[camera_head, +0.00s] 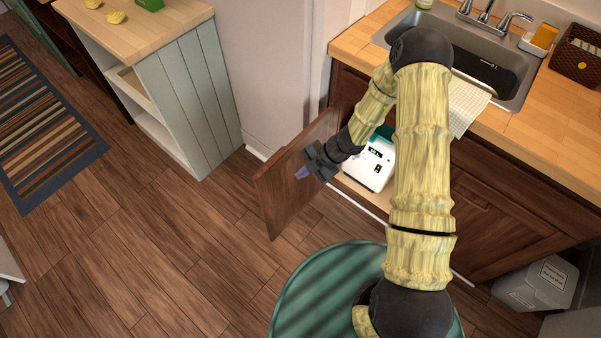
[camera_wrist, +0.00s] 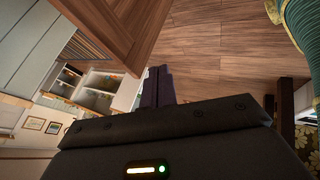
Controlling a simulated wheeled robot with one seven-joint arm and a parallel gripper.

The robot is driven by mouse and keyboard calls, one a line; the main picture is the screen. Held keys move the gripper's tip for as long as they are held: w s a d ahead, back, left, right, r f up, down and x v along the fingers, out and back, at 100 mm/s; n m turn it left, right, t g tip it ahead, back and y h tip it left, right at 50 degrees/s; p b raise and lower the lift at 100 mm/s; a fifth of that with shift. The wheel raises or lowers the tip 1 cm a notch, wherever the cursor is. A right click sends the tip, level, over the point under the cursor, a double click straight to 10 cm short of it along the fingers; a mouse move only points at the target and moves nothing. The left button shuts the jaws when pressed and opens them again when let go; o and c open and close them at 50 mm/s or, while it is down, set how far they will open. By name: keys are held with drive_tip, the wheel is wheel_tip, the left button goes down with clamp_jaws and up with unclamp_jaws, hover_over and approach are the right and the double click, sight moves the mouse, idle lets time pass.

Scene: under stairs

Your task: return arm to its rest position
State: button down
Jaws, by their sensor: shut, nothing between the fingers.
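My gripper (camera_head: 302,173) is at the end of my yellow and black arm, beside the open cabinet door (camera_head: 283,190) in the head view. Its purple fingers are together and hold nothing; they also show in the wrist view (camera_wrist: 158,87). My arm reaches out over the front of the sink cabinet, and the gripper overlaps the door in the picture. I cannot tell whether they touch. In the wrist view, the brown door (camera_wrist: 120,30) is close on the upper left.
A white device (camera_head: 368,165) stands in the open cabinet, partly hidden by my arm. The counter (camera_head: 560,120) with a sink (camera_head: 487,70) is at right. A grey bin (camera_head: 538,284) stands lower right. A pale wooden unit (camera_head: 195,100) is upper left.

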drive_tip(key=s+d+r+m+t+h+p, duration=0.1)
drive_tip(key=s+d+r+m, duration=0.3)
drive_tip(key=r+m, duration=0.5)
drive_tip(key=s+d+r+m+t+h+p, duration=0.1)
drive_tip(key=s+d+r+m+h+p, duration=0.2)
drive_tip(key=d+r+m, duration=0.4)
drive_tip(key=s+d+r+m+t+h+p, duration=0.1)
drive_tip(key=s+d+r+m, duration=0.4)
drive_tip(key=r+m, duration=0.6)
wheel_tip(320, 180, up, 5)
drive_tip(key=shift+s+d+r+m+h+p, duration=0.1)
drive_tip(key=shift+s+d+m+h+p, duration=0.35)
drive_tip(key=shift+h, duration=0.75)
drive_tip(key=shift+w+d, duration=0.2)
drive_tip(key=shift+w, duration=0.1)
